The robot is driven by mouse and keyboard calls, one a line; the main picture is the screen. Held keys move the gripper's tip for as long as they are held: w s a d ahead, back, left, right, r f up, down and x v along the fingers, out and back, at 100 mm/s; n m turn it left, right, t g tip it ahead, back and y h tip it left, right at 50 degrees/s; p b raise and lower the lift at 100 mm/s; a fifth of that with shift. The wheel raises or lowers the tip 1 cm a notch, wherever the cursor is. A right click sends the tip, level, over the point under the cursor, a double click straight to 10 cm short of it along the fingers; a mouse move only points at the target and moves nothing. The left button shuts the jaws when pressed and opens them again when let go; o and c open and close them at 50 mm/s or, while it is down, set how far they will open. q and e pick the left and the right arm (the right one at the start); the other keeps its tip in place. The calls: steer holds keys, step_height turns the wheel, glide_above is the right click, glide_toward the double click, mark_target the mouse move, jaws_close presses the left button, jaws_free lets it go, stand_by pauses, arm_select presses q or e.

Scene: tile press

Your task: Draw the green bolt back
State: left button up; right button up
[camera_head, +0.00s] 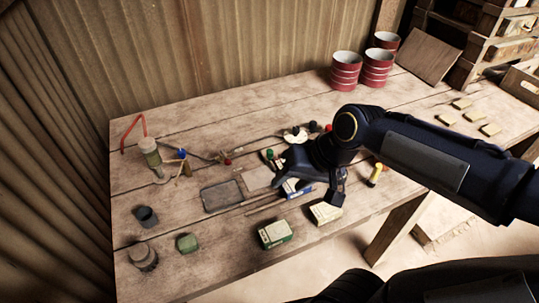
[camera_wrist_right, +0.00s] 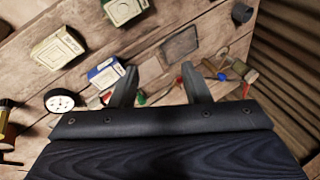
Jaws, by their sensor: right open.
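A small green knob (camera_head: 269,154), which looks like the end of the green bolt, shows just left of my right gripper in the head view. In the right wrist view a green knob (camera_wrist_right: 141,98) shows between the fingers, closer to the left finger. My right gripper (camera_head: 310,188) is open over the middle of the table, and its fingers (camera_wrist_right: 160,84) hold nothing. The bolt's shaft and seat are too small or hidden to tell. A red knob (camera_wrist_right: 178,81) shows near the right finger. My left gripper is not in view.
A blue-white box (camera_head: 296,188), a cream box (camera_head: 325,213) and a green box (camera_head: 275,233) lie close by. A dark tray (camera_head: 221,196) lies to the left. Red-banded cans (camera_head: 345,71) stand at the back.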

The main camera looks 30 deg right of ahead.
steer(key=w+d+f+m+g+h+b, duration=0.1)
steer(key=w+d+f+m+b, duration=0.15)
steer(key=w, duration=0.35)
steer(key=w+d+f+m+g+h+b, duration=0.1)
steer(key=w+d+f+h, duration=0.1)
steer(key=w+f, duration=0.3)
steer(key=m+h+b, duration=0.2)
steer(key=h, duration=0.2)
glide_toward(269, 151)
steer(key=f, duration=0.1)
steer(key=x, duration=0.8)
steer(key=shift+d+r, duration=0.1)
steer(key=shift+d, duration=0.05)
steer(key=shift+c, duration=0.4)
jaws_close()
